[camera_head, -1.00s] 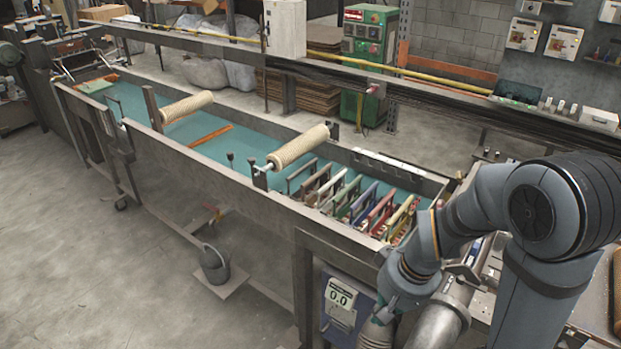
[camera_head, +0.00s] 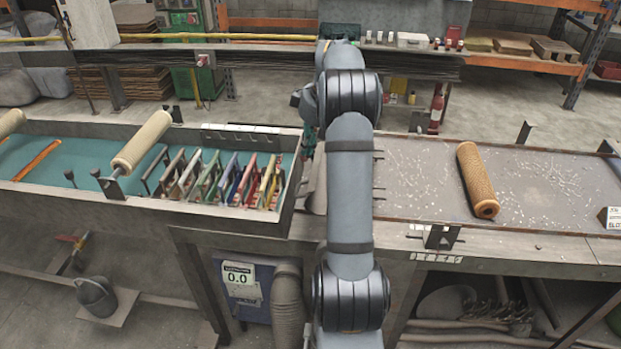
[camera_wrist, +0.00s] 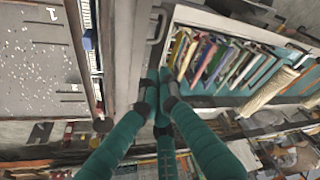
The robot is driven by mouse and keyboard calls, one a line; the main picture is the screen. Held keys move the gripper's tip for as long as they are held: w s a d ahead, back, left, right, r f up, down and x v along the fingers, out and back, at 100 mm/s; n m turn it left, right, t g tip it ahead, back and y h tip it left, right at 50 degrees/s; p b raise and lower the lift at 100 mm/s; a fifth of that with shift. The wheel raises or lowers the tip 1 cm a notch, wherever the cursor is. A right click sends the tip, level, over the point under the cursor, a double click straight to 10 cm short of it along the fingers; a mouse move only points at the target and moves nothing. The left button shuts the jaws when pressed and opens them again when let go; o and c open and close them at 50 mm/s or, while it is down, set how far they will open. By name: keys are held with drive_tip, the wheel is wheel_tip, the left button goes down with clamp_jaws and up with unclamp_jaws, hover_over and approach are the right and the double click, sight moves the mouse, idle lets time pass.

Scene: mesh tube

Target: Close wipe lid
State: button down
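I cannot make out a wipe container or its lid for certain in either view. Several small white boxes and bottles stand on the back ledge in the head view, among them a white box (camera_head: 412,40), but they are too small to identify. My gripper (camera_wrist: 157,95) shows in the wrist view as teal fingers with dark joints, their tips close together over the gap between the trough and the speckled table. I see nothing held between them. In the head view my arm stands upright in the middle and mostly hides the gripper.
The teal-floored trough (camera_head: 60,207) at left holds colored frames (camera_head: 225,180) and a pale roller (camera_head: 140,142). The speckled grey table (camera_head: 540,185) at right bears an orange-brown roller (camera_head: 477,180). A rail runs behind both. A grey bucket (camera_head: 97,298) stands low at left.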

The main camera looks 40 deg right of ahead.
drive_tip(key=s+a+n+g+y, duration=0.1)
drive_tip(key=s+a+n+y, duration=0.15)
drive_tip(key=a+n, duration=0.25)
wheel_tip(320, 180, down, 9)
drive_tip(key=w+a+n+p, duration=0.1)
drive_tip(key=w+a+n, duration=0.1)
drive_tip(key=shift+h, duration=0.25)
drive_tip(key=s+d+r+p, duration=0.1)
drive_tip(key=s+d+p, duration=0.1)
drive_tip(key=s+p, duration=0.1)
drive_tip(key=shift+d+r, duration=0.2)
drive_tip(key=shift+r, duration=0.2)
